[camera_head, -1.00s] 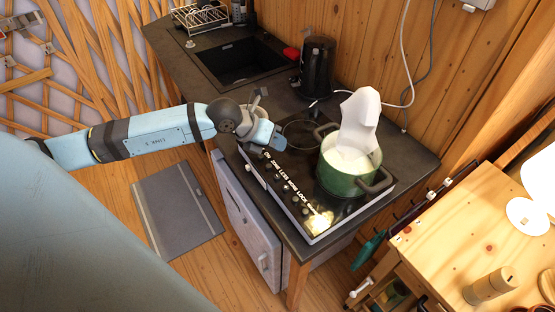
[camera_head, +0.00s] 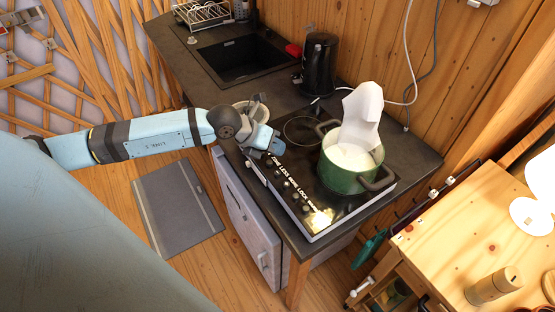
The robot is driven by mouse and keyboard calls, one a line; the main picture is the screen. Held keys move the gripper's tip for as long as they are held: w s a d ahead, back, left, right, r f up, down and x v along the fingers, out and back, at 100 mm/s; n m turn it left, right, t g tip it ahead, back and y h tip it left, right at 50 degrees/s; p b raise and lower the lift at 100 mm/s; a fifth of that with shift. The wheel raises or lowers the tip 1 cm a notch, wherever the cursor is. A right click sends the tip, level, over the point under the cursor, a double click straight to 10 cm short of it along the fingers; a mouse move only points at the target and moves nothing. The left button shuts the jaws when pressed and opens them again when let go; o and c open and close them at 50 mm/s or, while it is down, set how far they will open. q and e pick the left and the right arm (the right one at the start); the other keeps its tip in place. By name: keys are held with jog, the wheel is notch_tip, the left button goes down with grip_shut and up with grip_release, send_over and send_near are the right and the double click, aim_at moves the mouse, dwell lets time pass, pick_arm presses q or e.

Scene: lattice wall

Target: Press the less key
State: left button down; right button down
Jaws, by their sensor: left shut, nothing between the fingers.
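The black cooktop (camera_head: 305,167) is set in the dark counter. A row of white labels runs along its front edge, with round keys beside it. The less label (camera_head: 284,173) can be read between zone and more; the on label is hidden by my gripper. My left gripper (camera_head: 277,149) is shut and empty, its tip over the left end of the key row, just up-left of the less label. I cannot tell whether it touches the cooktop. My right gripper is not in view.
A green pot (camera_head: 348,181) with white contents and a tall white object (camera_head: 362,115) stands on the cooktop's right side. A black kettle (camera_head: 319,65) and a sink (camera_head: 245,60) are behind. A wooden table (camera_head: 465,230) is at right.

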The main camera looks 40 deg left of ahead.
pick_arm(q)
jog(key=b, duration=0.2)
send_over(276, 171)
notch_tip(276, 171, down, 4)
jog(key=shift+f, duration=0.25)
jog(key=shift+f+b, duration=0.55)
dwell(0.7)
jog(key=shift+f, duration=0.15)
dwell(0.4)
jog(key=shift+f, duration=0.15)
jog(key=shift+f+b, duration=0.2)
jog(key=shift+b, duration=0.1)
